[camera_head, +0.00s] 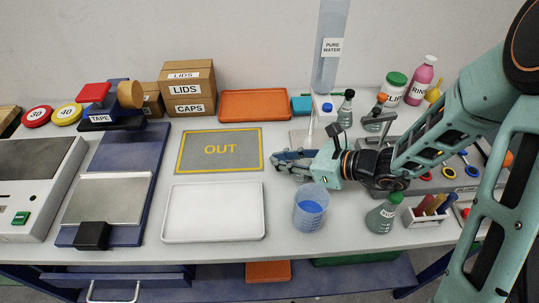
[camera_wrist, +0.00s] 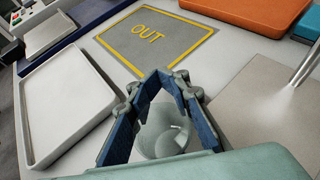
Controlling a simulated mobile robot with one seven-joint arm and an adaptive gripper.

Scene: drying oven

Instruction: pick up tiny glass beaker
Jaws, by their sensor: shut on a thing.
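My gripper (camera_head: 288,160) reaches left over the table, low above the surface, between the OUT mat and the blue-filled beaker. In the wrist view my gripper (camera_wrist: 160,85) has its blue-padded fingers on both sides of a tiny glass beaker (camera_wrist: 160,125). The beaker is clear, small and hard to make out, and its lower part is hidden by my gripper body. The fingers are shut on it. In the head view the tiny beaker is hidden by the fingers. I cannot tell whether it touches the table.
The grey OUT mat (camera_head: 195,151) lies left of my gripper, with a white tray (camera_head: 214,222) in front of it. A larger beaker with blue contents (camera_head: 311,208) stands close in front. A green-capped flask (camera_head: 384,214) stands right. An orange tray (camera_head: 254,104) lies behind.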

